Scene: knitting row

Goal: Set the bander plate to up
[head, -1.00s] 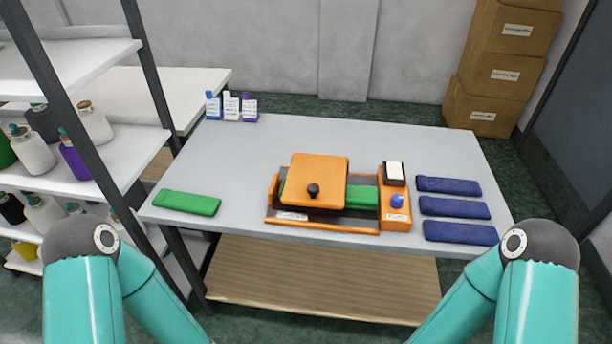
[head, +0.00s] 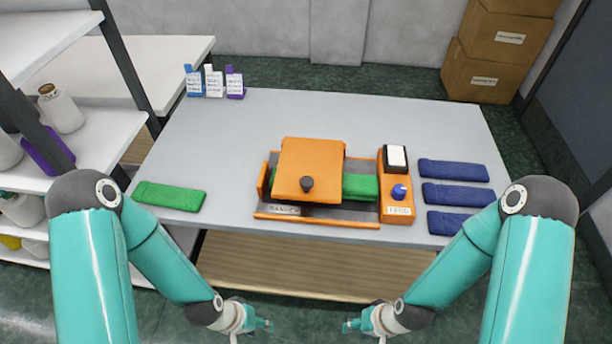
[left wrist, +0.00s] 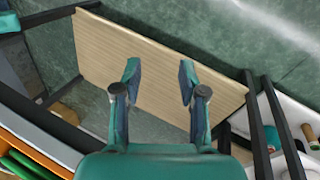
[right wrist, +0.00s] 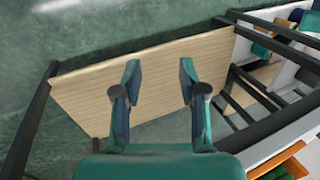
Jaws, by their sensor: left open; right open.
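The bander (head: 288,210) is an orange and dark grey machine near the table's front edge. Its orange plate (head: 310,163) has a black knob (head: 306,184) and lies over a green folded piece (head: 360,186). The plate looks lowered, close to flat. An orange control box with a blue knob (head: 398,191) and a white-faced black block (head: 396,157) joins its right side. My left gripper (head: 268,325) is open and empty, below and in front of the table; its fingers show in the left wrist view (left wrist: 158,85). My right gripper (head: 348,326) is likewise open and empty, with fingers in the right wrist view (right wrist: 158,85).
A green folded piece (head: 169,196) lies left on the grey table (head: 220,150). Several blue folded pieces (head: 455,170) lie right. A shelf rack (head: 95,130) is at left. A wooden lower shelf (head: 310,264) lies under the tabletop.

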